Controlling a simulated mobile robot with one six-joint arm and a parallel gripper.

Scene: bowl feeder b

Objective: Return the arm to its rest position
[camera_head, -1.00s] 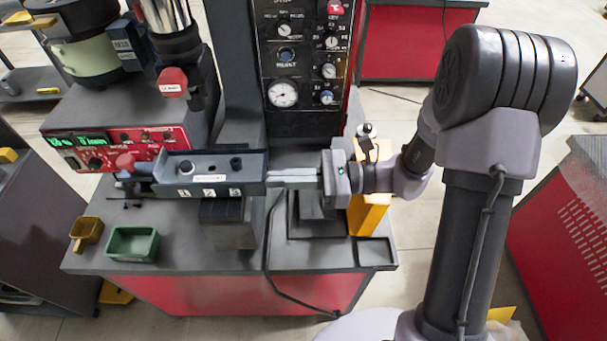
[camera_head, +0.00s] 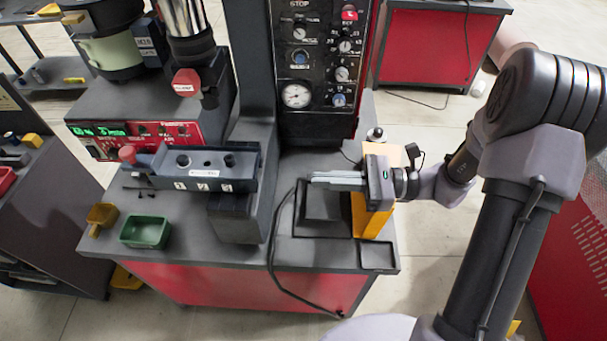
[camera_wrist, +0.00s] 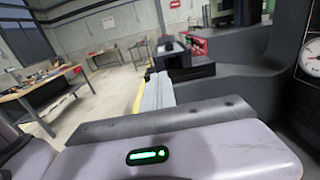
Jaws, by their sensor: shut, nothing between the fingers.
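My gripper (camera_head: 318,179) is shut and empty. In the head view its pale fingers point left, above the dark fixture block on the table and just right of the grey rail unit (camera_head: 205,170), apart from it. My arm bends at the right side of the picture. In the wrist view the closed fingers (camera_wrist: 157,92) point away from the camera, with a green light on the gripper body below them.
The control panel (camera_head: 317,60) with its gauge stands behind the fingers. A yellow block (camera_head: 372,218) is below my wrist. A green tray (camera_head: 146,231) and a yellow scoop (camera_head: 101,216) lie at the front left. Open floor shows behind my wrist.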

